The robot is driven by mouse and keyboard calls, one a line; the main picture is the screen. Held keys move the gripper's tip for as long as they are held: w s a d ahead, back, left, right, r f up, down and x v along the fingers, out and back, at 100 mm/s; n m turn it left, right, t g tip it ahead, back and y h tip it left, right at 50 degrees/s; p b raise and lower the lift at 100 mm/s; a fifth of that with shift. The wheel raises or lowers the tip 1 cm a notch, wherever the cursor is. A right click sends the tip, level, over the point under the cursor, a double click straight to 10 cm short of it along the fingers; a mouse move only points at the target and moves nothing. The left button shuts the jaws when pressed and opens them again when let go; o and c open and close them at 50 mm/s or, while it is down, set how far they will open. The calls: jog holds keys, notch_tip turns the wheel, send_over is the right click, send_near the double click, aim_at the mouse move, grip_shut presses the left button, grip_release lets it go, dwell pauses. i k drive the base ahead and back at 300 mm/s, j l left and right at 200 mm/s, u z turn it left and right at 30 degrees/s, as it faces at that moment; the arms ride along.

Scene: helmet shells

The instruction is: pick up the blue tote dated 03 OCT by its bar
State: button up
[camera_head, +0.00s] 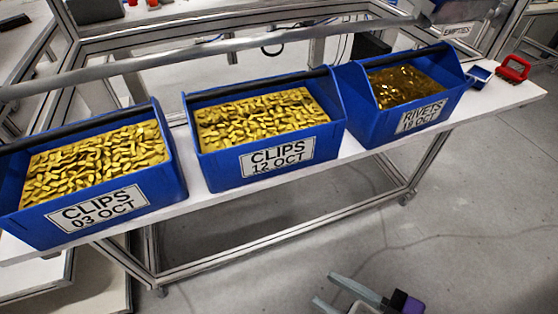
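The blue tote labelled "CLIPS 03 OCT" (150,213) stands at the left on the white shelf, full of yellow clips. Its dark bar (80,125) runs along the top at the back; the tote's left end is cut off by the picture edge. A second blue tote, "CLIPS 12 OCT" (226,173), stands to its right with a small gap. My gripper (326,289) is at the bottom of the picture, over the floor and well in front of the shelf. Its two fingers are apart with nothing seen between them. It is partly cut off below.
A blue "RIVETS" tote (383,132) stands further right. Beyond it are a small blue bin (478,78) and a red object (513,69). A grey rail (200,49) crosses above and behind the totes. The floor before the shelf (430,240) is clear.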

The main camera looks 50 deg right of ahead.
aim_at(69, 183)
jog(key=i+j+z, duration=0.1)
jog(key=z, duration=0.25)
jog(key=i+j+z, duration=0.1)
jog(key=z, duration=0.25)
jog(key=i+j+u, duration=0.1)
jog(key=j+u, duration=0.25)
jog(key=u, duration=0.45)
jog(key=i+u, duration=0.1)
jog(key=u, duration=0.75)
jog(key=i+l+u, duration=0.1)
jog(key=u, duration=0.3)
